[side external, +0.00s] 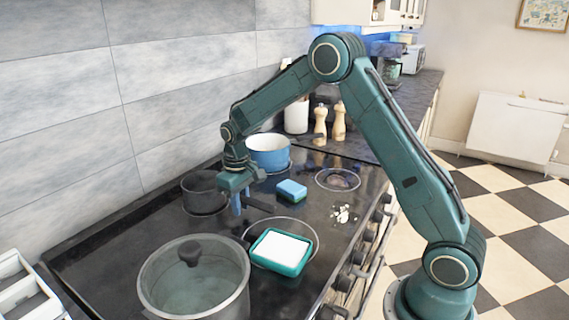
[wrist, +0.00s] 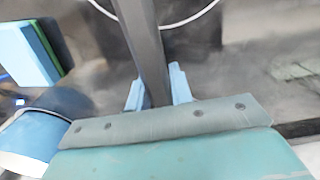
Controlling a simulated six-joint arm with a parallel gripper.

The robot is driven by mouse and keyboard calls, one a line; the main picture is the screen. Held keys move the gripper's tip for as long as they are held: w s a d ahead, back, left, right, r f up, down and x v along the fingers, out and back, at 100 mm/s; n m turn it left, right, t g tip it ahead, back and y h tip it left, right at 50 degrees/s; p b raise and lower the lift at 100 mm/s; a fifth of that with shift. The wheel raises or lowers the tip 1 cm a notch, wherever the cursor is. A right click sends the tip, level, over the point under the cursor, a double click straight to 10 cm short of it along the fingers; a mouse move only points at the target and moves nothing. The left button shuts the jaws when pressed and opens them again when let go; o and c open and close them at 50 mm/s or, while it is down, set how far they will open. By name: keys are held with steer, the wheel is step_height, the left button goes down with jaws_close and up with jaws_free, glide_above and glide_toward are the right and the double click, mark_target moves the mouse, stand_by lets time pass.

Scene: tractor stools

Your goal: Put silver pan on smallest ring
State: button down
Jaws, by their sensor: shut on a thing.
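The silver pan (side external: 203,192) looks dark grey and stands at the back left of the hob in the side view. Its handle (side external: 259,207) points right, past my gripper (side external: 240,204). In the wrist view the grey handle (wrist: 145,45) runs between the two light blue fingertips of my gripper (wrist: 157,92), which is shut on it. The pan's body is hidden there. A small ring (side external: 338,180) is bare at the right rear of the hob. Another ring (side external: 316,236) lies partly under a green tray. I cannot tell whether the pan touches the hob.
A blue pot (side external: 268,153) stands behind my gripper, and a blue sponge (side external: 291,190) lies to its right. A green tray (side external: 268,261) with a white top and a large lidded glass pot (side external: 195,285) are in front. White crumbs (side external: 342,214) lie near the knobs.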

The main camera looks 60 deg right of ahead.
steer(key=c, duration=1.3)
jaws_free()
steer(key=shift+f, duration=0.1)
steer(key=shift+o, duration=0.2)
step_height(320, 180, up, 11)
steer(key=shift+r, duration=0.65)
